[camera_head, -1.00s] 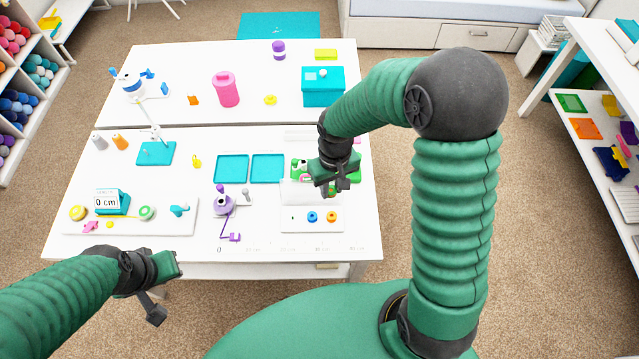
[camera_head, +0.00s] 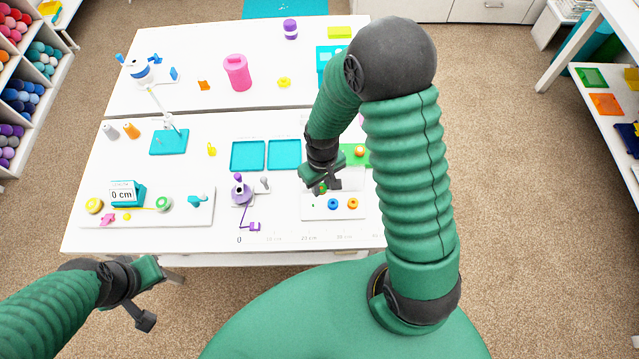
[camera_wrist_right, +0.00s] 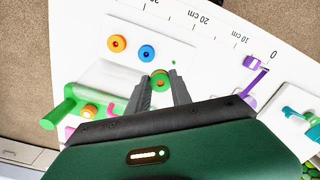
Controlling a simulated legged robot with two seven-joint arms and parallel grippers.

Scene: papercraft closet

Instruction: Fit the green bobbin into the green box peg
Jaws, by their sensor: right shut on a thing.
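The green bobbin (camera_wrist_right: 159,80), a green ring with an orange centre, is between the fingertips of my right gripper (camera_wrist_right: 160,86). That gripper is shut on it and held over the white bobbin box. In the head view my right gripper (camera_head: 322,187) is at the box's back left, with the bobbin mostly hidden. The green box peg shows as a small green dot on the white box top in the wrist view (camera_wrist_right: 174,62) and the head view (camera_head: 313,206). The bobbin is beside the peg in the picture, apart from it. My left gripper (camera_head: 158,296) is open and empty before the table's front edge.
A blue bobbin (camera_head: 334,204) and an orange bobbin (camera_head: 352,203) sit in a row with the peg. A clear raised lid (camera_wrist_right: 108,82) and a green part (camera_wrist_right: 62,118) are close to my right gripper. A purple device (camera_head: 240,190) stands left of the box.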

